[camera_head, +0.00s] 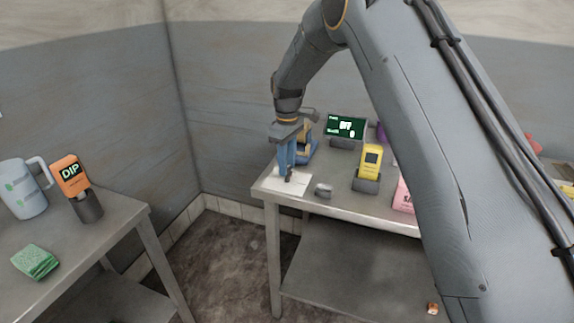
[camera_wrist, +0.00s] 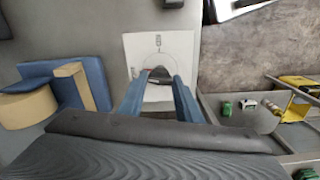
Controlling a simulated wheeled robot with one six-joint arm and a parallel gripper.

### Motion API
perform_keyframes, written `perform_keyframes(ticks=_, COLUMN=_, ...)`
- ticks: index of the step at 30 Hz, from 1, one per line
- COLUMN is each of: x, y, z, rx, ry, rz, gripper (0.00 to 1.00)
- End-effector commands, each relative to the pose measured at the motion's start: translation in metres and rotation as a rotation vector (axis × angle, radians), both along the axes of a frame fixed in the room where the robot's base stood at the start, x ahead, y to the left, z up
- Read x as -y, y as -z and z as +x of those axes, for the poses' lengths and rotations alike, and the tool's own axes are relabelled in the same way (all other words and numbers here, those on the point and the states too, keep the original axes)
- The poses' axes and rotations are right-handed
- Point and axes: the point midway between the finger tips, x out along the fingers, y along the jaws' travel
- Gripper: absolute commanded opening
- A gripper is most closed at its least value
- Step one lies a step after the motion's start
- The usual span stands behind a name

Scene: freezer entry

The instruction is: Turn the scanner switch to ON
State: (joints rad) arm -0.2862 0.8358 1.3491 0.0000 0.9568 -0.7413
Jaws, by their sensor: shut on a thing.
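A white switch plate (camera_head: 294,186) lies flat on the metal table's left front corner. In the wrist view the plate (camera_wrist: 138,50) shows a printed arc and a small boxed label, too small to read. A dark switch knob (camera_wrist: 158,73) stands on it. My gripper (camera_head: 287,172), with blue fingers pointing down, is over the plate. In the wrist view my gripper (camera_wrist: 160,84) is shut on the knob, one finger on each side. A blue and tan device (camera_head: 306,146) is behind the gripper. A dark display (camera_head: 345,127) shows green-white text that seems to read OFF.
A grey rounded item (camera_head: 324,190), a yellow device in a dark stand (camera_head: 371,160) and a pink item (camera_head: 402,196) stand right of the plate. My arm hides the table's right part. A separate left table (camera_head: 112,213) holds a jug, an orange DIP sign and a green sponge.

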Motion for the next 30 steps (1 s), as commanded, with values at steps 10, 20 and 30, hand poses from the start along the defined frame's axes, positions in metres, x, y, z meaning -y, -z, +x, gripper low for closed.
perform_keyframes(ticks=10, x=-0.0005, y=0.0003, z=0.0005, rx=0.001, ry=0.322, rz=0.000, gripper=0.09)
perform_keyframes(ticks=20, x=-0.0006, y=-0.0003, z=0.0002, rx=0.001, ry=0.636, rz=0.001, gripper=0.09)
perform_keyframes(ticks=30, x=-0.0007, y=-0.0003, z=-0.0002, rx=0.000, ry=0.956, rz=0.000, gripper=0.09)
